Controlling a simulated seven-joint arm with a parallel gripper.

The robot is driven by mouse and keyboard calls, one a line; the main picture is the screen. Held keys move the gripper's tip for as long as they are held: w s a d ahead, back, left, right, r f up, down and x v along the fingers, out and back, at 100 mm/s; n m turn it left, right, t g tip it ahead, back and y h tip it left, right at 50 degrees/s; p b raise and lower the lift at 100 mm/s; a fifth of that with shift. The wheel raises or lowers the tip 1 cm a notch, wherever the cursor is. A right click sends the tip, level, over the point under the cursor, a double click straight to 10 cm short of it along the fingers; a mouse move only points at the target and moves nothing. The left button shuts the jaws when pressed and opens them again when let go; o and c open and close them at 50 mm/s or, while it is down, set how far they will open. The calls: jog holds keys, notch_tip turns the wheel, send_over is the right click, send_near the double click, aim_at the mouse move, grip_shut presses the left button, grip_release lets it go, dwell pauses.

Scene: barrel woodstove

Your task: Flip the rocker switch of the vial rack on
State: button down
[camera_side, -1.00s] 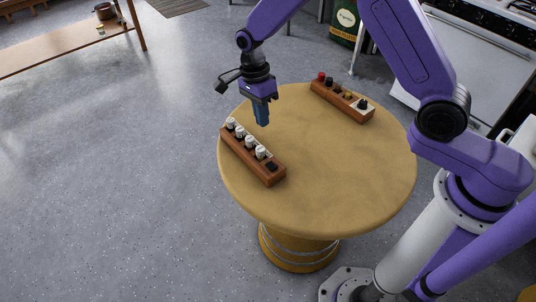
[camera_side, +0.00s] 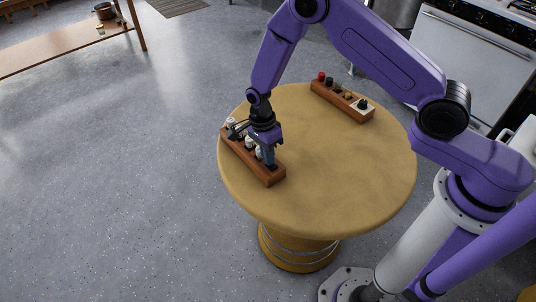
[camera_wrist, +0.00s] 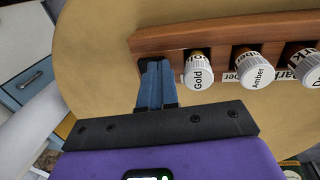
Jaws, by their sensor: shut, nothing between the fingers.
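The vial rack is a long reddish-brown wooden block (camera_side: 273,181) on the left side of the round table; it also shows in the wrist view (camera_wrist: 190,37). White-capped vials stand in it, with "Gold" (camera_wrist: 198,72) and "Amber" (camera_wrist: 254,70) readable on two caps. The black rocker switch (camera_wrist: 148,57) is at the rack's end beside the Gold vial, mostly hidden behind my fingertips, so its position cannot be told. My gripper (camera_side: 268,164) is shut and empty, pointing down at that end. In the wrist view its blue fingertips (camera_wrist: 153,68) overlap the switch; contact cannot be told.
A second wooden rack (camera_side: 335,99) with coloured knobs and a white plate with a black knob stands at the table's back right. The tan round tabletop (camera_side: 340,165) is clear between the racks. A stove (camera_side: 470,55) stands behind.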

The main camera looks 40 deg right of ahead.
dwell(0.3)
jog(key=shift+f, duration=0.45)
jog(key=shift+s, duration=0.2)
jog(key=shift+s+r, duration=0.3)
jog(key=shift+s, duration=0.45)
jog(key=w+r, duration=0.3)
jog(key=r, duration=1.1)
jog(key=shift+w, duration=0.15)
jog(key=shift+w, duration=0.6)
jog(key=shift+f, duration=0.1)
